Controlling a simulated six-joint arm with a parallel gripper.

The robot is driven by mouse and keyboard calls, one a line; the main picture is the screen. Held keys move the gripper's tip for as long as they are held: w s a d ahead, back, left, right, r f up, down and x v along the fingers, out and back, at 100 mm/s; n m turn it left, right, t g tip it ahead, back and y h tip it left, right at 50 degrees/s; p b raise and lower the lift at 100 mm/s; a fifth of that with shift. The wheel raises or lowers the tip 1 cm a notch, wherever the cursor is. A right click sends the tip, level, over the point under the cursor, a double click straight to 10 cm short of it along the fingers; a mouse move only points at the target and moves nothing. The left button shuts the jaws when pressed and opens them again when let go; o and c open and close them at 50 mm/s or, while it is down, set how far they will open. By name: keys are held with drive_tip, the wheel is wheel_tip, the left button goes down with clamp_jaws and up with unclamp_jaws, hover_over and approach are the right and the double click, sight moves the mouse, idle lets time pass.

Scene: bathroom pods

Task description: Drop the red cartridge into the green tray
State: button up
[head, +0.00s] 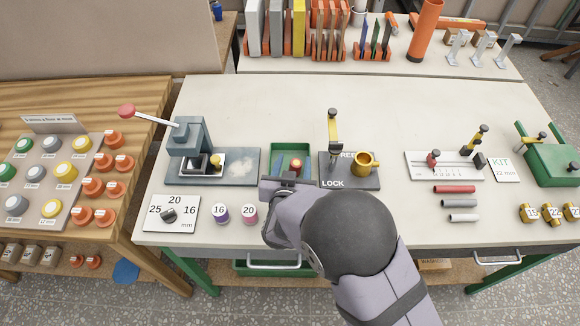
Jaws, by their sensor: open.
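The green tray (276,150) sits near the middle of the white worktop, with raised walls. A small round red-orange piece with a paler lower part (296,163) shows inside its right half and looks like the red cartridge. My gripper (288,180) is over the tray's front edge, pointing away from me. It is open, and the small piece shows just beyond it, apart from the jaws as far as I can see. The gripper hides the front of the tray. A plain red rod (455,189) lies on the worktop at the right.
A grey lever press (190,138) stands left of the tray. A dark lock plate (335,172) with a brass cup (366,162) stands close on its right. Bare worktop lies behind the tray.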

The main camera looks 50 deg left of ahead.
drive_tip(key=b+v, duration=0.1)
drive_tip(key=v, duration=0.6)
drive_tip(key=shift+b, duration=0.3)
drive_tip(key=w+d+m+g+h, duration=0.1)
drive_tip(key=w+d, duration=0.3)
drive_tip(key=d, duration=0.2)
drive_tip(key=w+d+m+g+h, duration=0.1)
drive_tip(key=w+d+g, duration=0.1)
drive_tip(key=w+d, duration=0.2)
drive_tip(key=w+d+f+m+g+h, duration=0.1)
drive_tip(key=w+d, duration=0.4)
drive_tip(key=d, duration=0.4)
drive_tip(key=shift+f+g+h, duration=0.1)
drive_tip(key=shift+g+h, duration=0.2)
drive_tip(key=shift+m+g+h, duration=0.6)
drive_tip(key=shift+g+h, duration=0.1)
drive_tip(key=d, duration=0.8)
drive_tip(key=shift+s+d+f, duration=0.15)
drive_tip(key=shift+s+d, duration=0.05)
drive_tip(key=shift+d, duration=0.05)
drive_tip(key=s+d+m+g+h, duration=0.1)
drive_tip(key=s+d, duration=0.4)
drive_tip(key=d, duration=0.5)
drive_tip(key=s+d+m+g+h, duration=0.2)
drive_tip(key=s+d, duration=0.4)
drive_tip(key=d, duration=0.5)
drive_tip(key=shift+s+r+m+g, duration=0.15)
drive_tip(key=shift+r+m+g, duration=0.2)
drive_tip(key=shift+g, duration=0.45)
